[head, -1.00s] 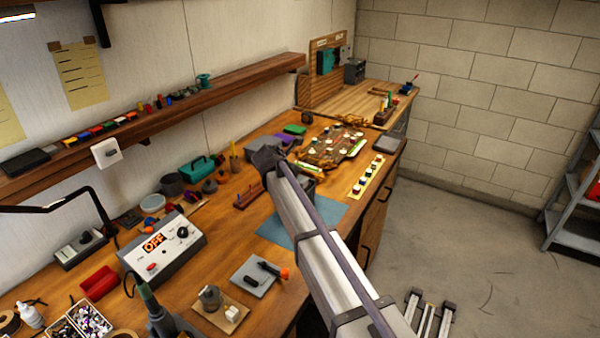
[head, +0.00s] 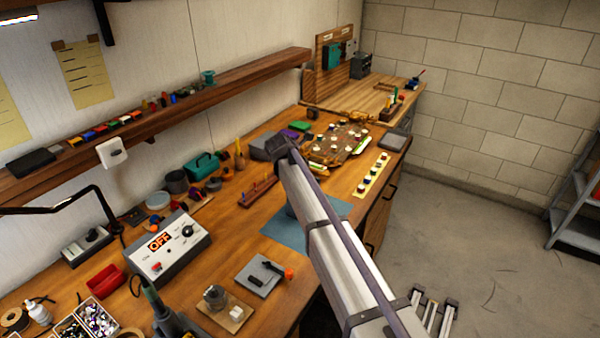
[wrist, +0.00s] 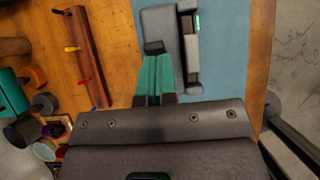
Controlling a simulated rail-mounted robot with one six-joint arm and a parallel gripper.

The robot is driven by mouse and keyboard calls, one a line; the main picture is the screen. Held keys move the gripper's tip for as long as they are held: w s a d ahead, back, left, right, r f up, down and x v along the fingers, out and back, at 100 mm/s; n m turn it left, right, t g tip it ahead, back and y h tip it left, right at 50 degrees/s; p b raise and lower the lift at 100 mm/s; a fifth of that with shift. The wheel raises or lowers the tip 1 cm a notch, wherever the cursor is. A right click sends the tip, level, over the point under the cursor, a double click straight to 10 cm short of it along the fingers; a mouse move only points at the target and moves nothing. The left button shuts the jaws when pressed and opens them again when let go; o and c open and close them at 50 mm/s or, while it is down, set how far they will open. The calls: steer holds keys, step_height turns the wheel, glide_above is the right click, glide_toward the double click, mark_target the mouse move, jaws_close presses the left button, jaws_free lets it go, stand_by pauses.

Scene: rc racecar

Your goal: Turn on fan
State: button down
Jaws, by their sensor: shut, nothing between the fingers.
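In the wrist view, a grey device (wrist: 160,31) lies on the blue mat (wrist: 230,60), with a dark raised bar and a small green patch at its upper right. I cannot tell for sure whether it is the fan. My gripper (wrist: 154,52) has teal fingers, shut together and empty; their dark tips overlap the device's lower left part in the picture. Whether they touch it is unclear. In the head view, my arm hides the gripper and most of what lies on the blue mat (head: 285,233).
A brown rack (wrist: 85,50) with coloured-handled tools lies left of the device. A control box (head: 168,252) with an orange OFF display stands nearer on the bench. A grey pad (head: 252,280) holds a tool.

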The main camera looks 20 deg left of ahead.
steer(key=shift+r+p, duration=0.8)
steer(key=shift+r, duration=0.25)
steer(key=w+r+p+v, duration=0.1)
steer(key=p+v, duration=0.8)
steer(key=shift+d+r, duration=0.15)
steer(key=shift+d, duration=0.1)
steer(key=shift+w, duration=0.15)
